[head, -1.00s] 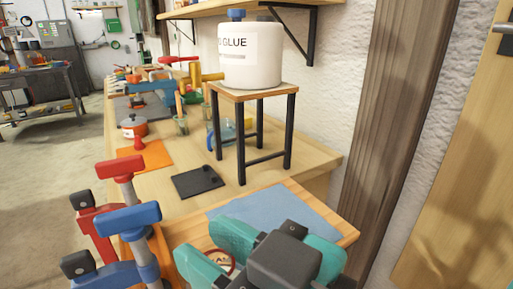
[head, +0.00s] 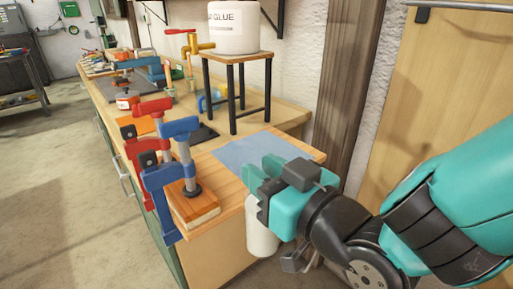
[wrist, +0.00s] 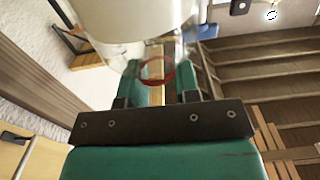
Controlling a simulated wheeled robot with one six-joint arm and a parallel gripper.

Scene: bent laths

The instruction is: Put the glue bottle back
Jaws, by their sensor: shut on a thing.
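My gripper (head: 263,197) is shut on a white bottle (head: 262,230), just off the near right end of the bench. The bottle hangs below the jaws in the head view, and its upper part is hidden by them. In the wrist view the bottle's pale body (wrist: 130,22) fills the top, and a red ring shows between the jaws (wrist: 160,85). A big white glue jug (head: 234,28) with a brass tap stands on a small black-legged stand (head: 237,85) on the bench.
A bare blue mat (head: 245,150) lies on the bench beside my gripper. Red (head: 150,115) and blue (head: 165,178) clamps rise at the near edge over a wooden block (head: 195,208). A wooden post (head: 343,90) stands right.

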